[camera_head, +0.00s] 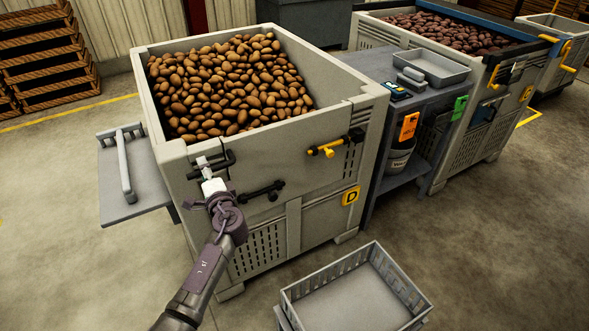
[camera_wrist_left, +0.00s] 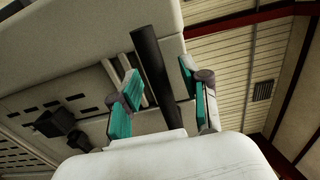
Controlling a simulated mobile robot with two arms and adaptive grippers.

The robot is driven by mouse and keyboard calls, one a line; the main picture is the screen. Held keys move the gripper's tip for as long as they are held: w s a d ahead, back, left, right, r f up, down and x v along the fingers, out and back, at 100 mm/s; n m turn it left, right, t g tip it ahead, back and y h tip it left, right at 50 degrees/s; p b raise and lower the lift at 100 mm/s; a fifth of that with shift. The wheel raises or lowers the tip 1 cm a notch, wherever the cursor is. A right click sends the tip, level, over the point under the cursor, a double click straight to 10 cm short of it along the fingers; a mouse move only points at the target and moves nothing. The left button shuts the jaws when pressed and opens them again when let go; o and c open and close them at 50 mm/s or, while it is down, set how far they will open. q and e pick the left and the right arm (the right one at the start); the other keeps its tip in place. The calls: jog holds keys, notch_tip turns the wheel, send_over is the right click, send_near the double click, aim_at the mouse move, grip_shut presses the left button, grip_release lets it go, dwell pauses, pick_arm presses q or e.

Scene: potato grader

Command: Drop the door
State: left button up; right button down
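A grey box pallet marked D (camera_head: 350,197) stands in front of me, full of potatoes (camera_head: 230,85). Its front door panel (camera_head: 285,150) is upright and closed. A yellow latch (camera_head: 336,143) sits at the panel's right, a black handle (camera_head: 262,190) low in its middle. My left gripper (camera_head: 208,170) is at the front left corner, by a dark latch (camera_head: 226,162) that it partly covers. In the left wrist view my teal-padded fingers (camera_wrist_left: 160,82) are apart, with a dark bar (camera_wrist_left: 152,60) between or just beyond them; contact cannot be told. My right gripper is not in view.
A grey shelf (camera_head: 130,180) with a rail juts out left of the pallet. A cart (camera_head: 375,95) with a tray and bucket stands at its right, beside a second full box (camera_head: 470,120). An empty grey crate (camera_head: 355,290) is at the front. Floor at left is clear.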

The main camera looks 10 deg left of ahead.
pick_arm(q)
grip_shut()
jog(key=s+d+f+b, duration=0.3)
jog(key=s+d+f, duration=0.2)
jog(key=s+d, duration=0.3)
jog(key=s, duration=0.3)
jog(key=shift+d+f+b, duration=0.15)
jog(key=shift+f+b, duration=0.05)
jog(key=shift+b, duration=0.1)
jog(key=o, duration=0.7)
grip_release()
jog(key=shift+r, duration=0.1)
dwell(0.5)
